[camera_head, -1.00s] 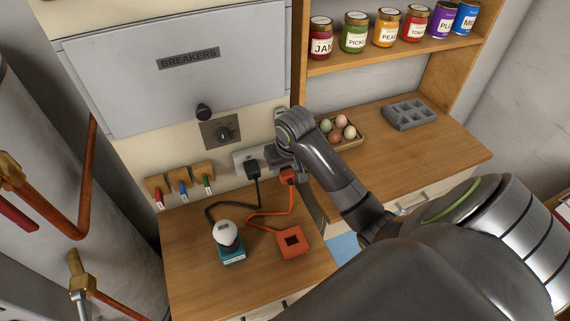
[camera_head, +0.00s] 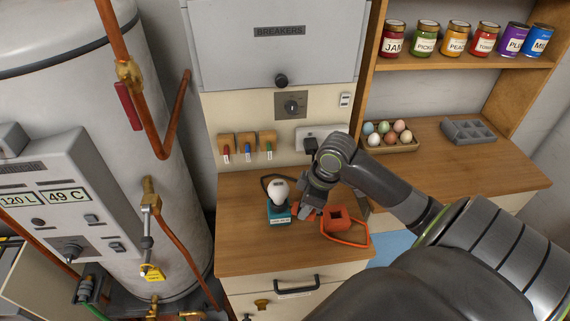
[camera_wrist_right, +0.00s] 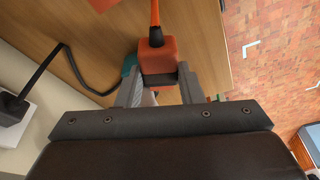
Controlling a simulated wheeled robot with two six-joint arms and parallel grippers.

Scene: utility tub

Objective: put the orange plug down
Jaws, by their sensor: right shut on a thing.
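The orange plug (camera_wrist_right: 157,58) is between the two fingers of my right gripper (camera_wrist_right: 160,90) in the right wrist view, with its cord leading away at the top. In the head view my right gripper (camera_head: 309,210) is low over the wooden counter (camera_head: 240,235), between the bulb on its teal base and the orange box (camera_head: 337,219). It mostly hides the plug there. The orange cord loops around the box. I cannot tell whether the plug touches the counter. My left gripper is not in view.
A white bulb (camera_head: 279,189) on a teal base (camera_head: 279,217) stands close left of the gripper. A black plug (camera_head: 311,145) sits in the white outlet strip (camera_head: 325,131) on the wall. The counter's front left is clear. An egg tray (camera_head: 390,146) lies farther right.

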